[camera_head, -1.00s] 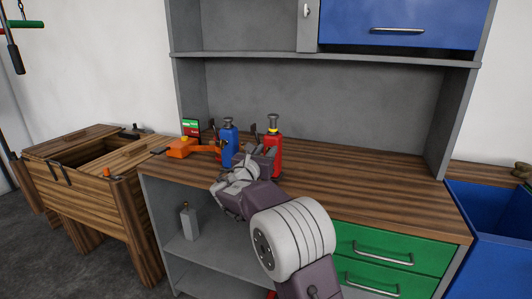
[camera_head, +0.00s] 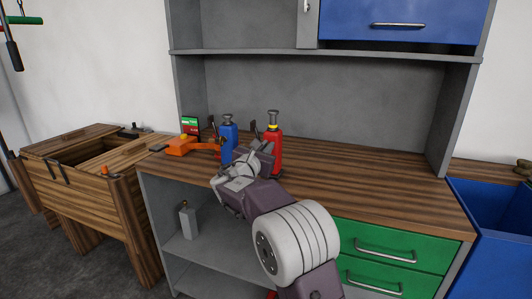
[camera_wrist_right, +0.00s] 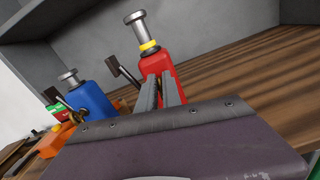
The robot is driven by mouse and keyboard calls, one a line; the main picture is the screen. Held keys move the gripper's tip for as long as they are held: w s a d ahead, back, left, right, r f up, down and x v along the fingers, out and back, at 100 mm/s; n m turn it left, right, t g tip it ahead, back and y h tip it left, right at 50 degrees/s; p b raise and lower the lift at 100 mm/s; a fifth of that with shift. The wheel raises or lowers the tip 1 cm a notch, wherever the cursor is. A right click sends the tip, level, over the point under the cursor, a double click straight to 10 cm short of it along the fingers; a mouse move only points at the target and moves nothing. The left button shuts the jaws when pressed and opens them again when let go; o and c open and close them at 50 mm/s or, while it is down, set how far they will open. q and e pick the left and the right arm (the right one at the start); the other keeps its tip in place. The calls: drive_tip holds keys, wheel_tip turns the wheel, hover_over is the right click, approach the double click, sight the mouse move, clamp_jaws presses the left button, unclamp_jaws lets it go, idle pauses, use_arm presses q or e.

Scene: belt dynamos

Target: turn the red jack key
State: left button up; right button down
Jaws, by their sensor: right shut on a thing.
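The red jack (camera_head: 276,148), a red bottle with a yellow collar and a grey metal top, stands upright on the wooden worktop. It also shows in the right wrist view (camera_wrist_right: 162,68). My right gripper (camera_head: 264,148) is at the lower front of the red jack. In the right wrist view its two grey fingers (camera_wrist_right: 160,88) are close together against the red body, shut on the jack's key. The key is hidden between the fingers. A blue jack (camera_head: 228,138) stands just left of the red one. My left gripper is not in view.
An orange tool (camera_head: 180,146) and a green-and-red box (camera_head: 190,125) are left of the blue jack. Dark upright levers stand by the jacks. The worktop (camera_head: 350,185) right of the red jack is clear. Shelves rise behind it.

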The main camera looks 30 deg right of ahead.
drive_tip(key=shift+s+d+f+m+b, duration=0.15)
drive_tip(key=shift+f+m+b, duration=0.1)
drive_tip(key=shift+m+b, duration=2.25)
drive_tip(key=shift+s+d+f+m+b, duration=0.1)
drive_tip(key=shift+f+m+b, duration=0.1)
drive_tip(key=shift+m+b, duration=2.25)
drive_tip(key=shift+s+d+f+m+b, duration=0.15)
drive_tip(key=shift+f+m+b, duration=0.1)
drive_tip(key=shift+m+b, duration=2.25)
drive_tip(key=shift+a+m+p, duration=0.1)
drive_tip(key=shift+m+p, duration=0.3)
drive_tip(key=shift+m, duration=0.35)
drive_tip(key=c, duration=1.5)
unclamp_jaws()
drive_tip(key=shift+r, duration=0.1)
